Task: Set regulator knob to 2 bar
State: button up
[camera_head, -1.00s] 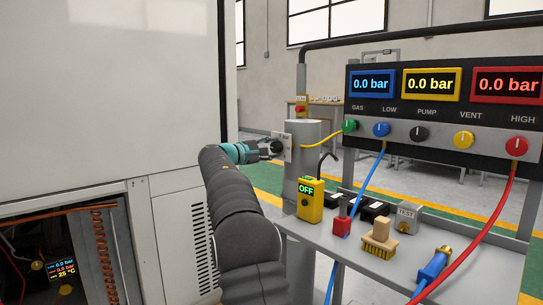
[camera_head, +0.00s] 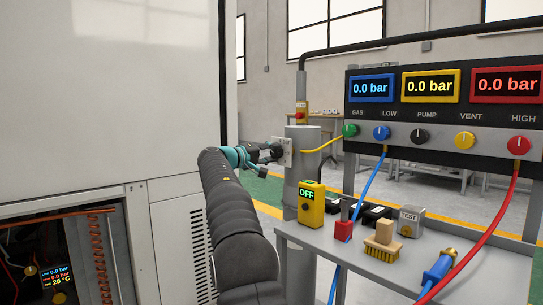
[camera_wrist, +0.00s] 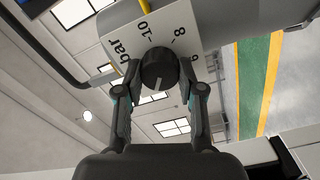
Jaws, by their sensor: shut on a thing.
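The regulator knob (camera_wrist: 158,68) is round and black with a white pointer line, which points toward the bottom of the wrist view. It sits on a pale dial plate (camera_wrist: 115,42) printed with "bar", "10" and "8"; another mark at the right is partly hidden. The lower part of the scale is out of sight. My gripper (camera_wrist: 160,88) is shut on the knob, one finger on each side. In the head view my gripper (camera_head: 272,152) reaches the dial plate (camera_head: 285,150) in front of the grey cylinder (camera_head: 304,170), and hides the knob.
A bench (camera_head: 385,268) at the right holds a yellow "OFF" device (camera_head: 311,208), a brush (camera_head: 383,246) and a TEST box (camera_head: 411,222). Above it, a panel (camera_head: 440,115) shows 0.0 bar three times. Hoses hang in front. A white cabinet (camera_head: 110,90) stands left.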

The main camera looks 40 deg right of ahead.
jog(key=shift+f, duration=0.1)
dwell(0.3)
jog(key=o, duration=1.1)
jog(key=shift+o, duration=0.2)
jog(key=s+a, duration=0.1)
jog(key=a, duration=1.1)
jog(key=shift+w, duration=0.1)
